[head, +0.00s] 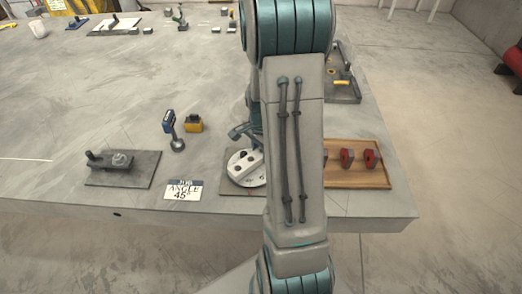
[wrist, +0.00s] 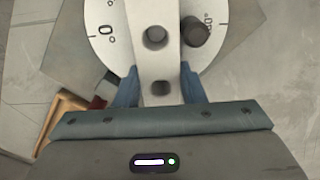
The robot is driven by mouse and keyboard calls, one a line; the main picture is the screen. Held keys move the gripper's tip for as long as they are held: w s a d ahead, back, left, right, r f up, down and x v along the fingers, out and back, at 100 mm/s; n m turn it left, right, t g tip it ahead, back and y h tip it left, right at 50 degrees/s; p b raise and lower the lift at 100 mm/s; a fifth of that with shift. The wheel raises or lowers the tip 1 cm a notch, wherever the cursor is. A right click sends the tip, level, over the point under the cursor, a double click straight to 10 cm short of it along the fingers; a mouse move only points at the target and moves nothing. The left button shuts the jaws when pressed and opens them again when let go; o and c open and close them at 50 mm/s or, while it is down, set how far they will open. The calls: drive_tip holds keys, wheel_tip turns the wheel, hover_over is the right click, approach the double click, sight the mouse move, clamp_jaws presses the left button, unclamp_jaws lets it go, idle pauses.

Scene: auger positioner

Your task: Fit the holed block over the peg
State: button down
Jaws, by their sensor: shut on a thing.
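The holed block (wrist: 166,65) is a pale grey bar with round holes in its face. My gripper (wrist: 160,90) is shut on its near end, one blue finger on each side. The block lies across the white dial (wrist: 110,55), which has angle marks; its far end is out of the wrist view. A dark round peg (wrist: 195,31) stands on the dial close to the block's right side, outside the visible holes. I cannot tell the block's height above the dial. In the head view the dial (head: 258,181) shows partly, with my arm hiding much of it.
A sign (head: 183,190) reads "ANGLE 45°". Left of it is a dark plate (head: 145,176) with fittings. A wooden tray (head: 376,183) with red items lies right. The left tabletop is mostly clear.

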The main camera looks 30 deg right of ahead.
drive_tip(key=shift+f, duration=0.3)
drive_tip(key=c, duration=0.8)
unclamp_jaws()
drive_tip(key=shift+r, duration=0.1)
drive_tip(key=shift+c, duration=0.2)
wheel_tip(320, 180, up, 14)
drive_tip(key=s+a+r+n+t, duration=0.1)
drive_tip(key=s+a+r+n, duration=0.1)
drive_tip(key=s+a+n, duration=0.4)
drive_tip(key=s+a+r+n+t, duration=0.1)
drive_tip(key=s+a+r+n, duration=0.1)
drive_tip(key=s+a+n, duration=0.5)
drive_tip(key=a+n, duration=0.2)
drive_tip(key=a, duration=0.1)
drive_tip(key=shift+r+n+t, duration=0.3)
drive_tip(key=shift+t, duration=0.1)
